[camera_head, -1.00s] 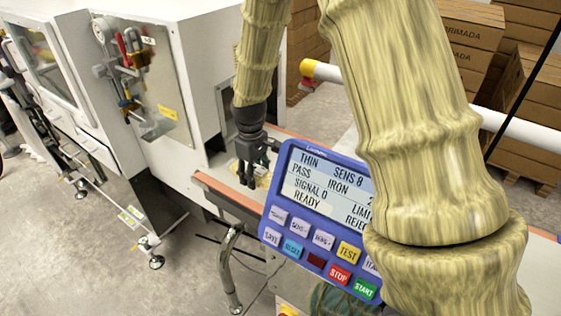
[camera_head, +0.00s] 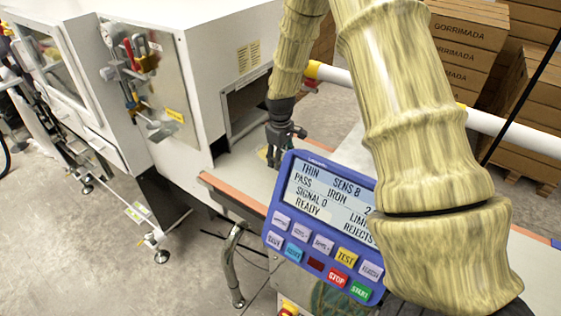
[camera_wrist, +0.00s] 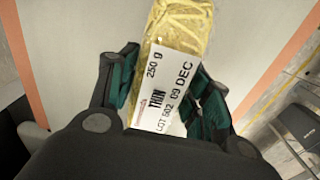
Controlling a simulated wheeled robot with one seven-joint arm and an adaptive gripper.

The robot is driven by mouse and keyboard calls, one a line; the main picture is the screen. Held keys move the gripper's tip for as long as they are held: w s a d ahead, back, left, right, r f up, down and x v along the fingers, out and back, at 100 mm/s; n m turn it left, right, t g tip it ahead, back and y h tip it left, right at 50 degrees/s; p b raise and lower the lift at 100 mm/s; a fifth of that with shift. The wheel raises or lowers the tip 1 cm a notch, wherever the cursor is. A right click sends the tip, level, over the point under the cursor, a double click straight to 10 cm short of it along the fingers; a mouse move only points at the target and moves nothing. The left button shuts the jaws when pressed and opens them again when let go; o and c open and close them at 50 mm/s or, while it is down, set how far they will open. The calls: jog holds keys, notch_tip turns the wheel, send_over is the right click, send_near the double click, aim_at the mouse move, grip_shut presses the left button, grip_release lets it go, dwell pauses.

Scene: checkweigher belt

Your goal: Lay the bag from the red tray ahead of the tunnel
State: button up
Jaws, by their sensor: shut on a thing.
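My gripper (camera_head: 274,156) is shut on a bag (camera_wrist: 182,30), low over the belt (camera_head: 235,165) in front of the tunnel (camera_head: 247,105). The bag is yellow and clear, with strands inside and a white label reading THIN, 250 g. In the wrist view my fingers (camera_wrist: 165,92) press on both sides of the label end, and the bag extends beyond them. In the head view only a small yellowish part of the bag (camera_head: 263,153) shows beside the fingers. I cannot tell whether it touches the belt. The red tray is not in view.
A blue control panel (camera_head: 322,225) stands close in front of my gripper and hides part of the belt. Orange strips (camera_head: 235,192) run along the belt edges. A white pipe rail (camera_head: 500,125) and stacked cartons (camera_head: 462,50) are behind. Belt around the bag looks clear.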

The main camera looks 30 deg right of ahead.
jog(key=shift+f+p, duration=0.35)
jog(key=shift+f, duration=0.85)
jog(key=shift+f, duration=0.2)
jog(key=o, duration=1.2)
jog(key=shift+r, duration=0.15)
jog(key=shift+r+b, duration=1.75)
jog(key=shift+r, duration=4.3)
